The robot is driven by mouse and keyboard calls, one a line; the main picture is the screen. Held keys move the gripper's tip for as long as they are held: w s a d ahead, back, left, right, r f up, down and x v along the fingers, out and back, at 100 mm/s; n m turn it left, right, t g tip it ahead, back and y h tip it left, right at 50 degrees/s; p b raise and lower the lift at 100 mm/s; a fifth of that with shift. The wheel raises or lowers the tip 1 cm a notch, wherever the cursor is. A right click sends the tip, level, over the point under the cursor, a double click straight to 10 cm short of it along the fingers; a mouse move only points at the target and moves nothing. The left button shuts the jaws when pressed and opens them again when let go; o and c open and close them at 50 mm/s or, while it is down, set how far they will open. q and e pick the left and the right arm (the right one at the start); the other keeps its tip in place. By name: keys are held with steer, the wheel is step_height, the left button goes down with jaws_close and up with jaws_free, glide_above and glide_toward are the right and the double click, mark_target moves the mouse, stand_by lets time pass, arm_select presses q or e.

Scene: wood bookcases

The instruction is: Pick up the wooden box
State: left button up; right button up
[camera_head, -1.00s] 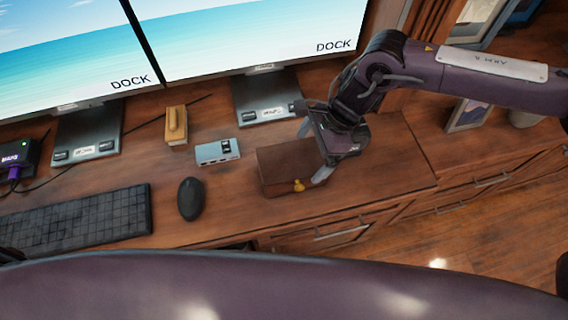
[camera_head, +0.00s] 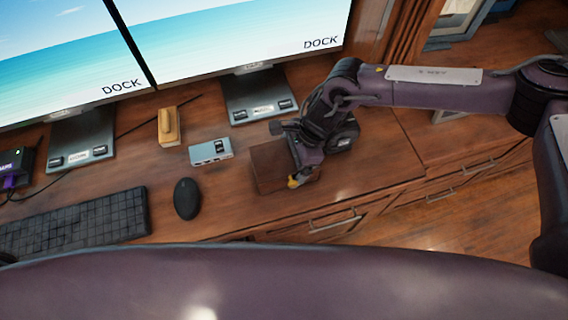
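The wooden box (camera_head: 268,168) is a low brown box with a small yellow clasp at its front. It rests on the desk to the right of the mouse. My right gripper (camera_head: 298,168) is over the right part of the box and hides that part. One finger shows, reaching down to near the clasp. The other finger is hidden, so I cannot tell whether the gripper is open or shut, or whether it touches the box. My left gripper is not in view.
A small grey-blue hub (camera_head: 210,152) sits just left of the box, with a black mouse (camera_head: 187,198) in front of it. A keyboard (camera_head: 78,222), a tan wooden block (camera_head: 169,127) and two monitors on stands (camera_head: 258,98) take up the left and back. The desk (camera_head: 375,165) right of the box is clear.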

steer(key=shift+c, duration=1.3)
steer(key=shift+w+r, duration=0.1)
steer(key=shift+r, duration=0.1)
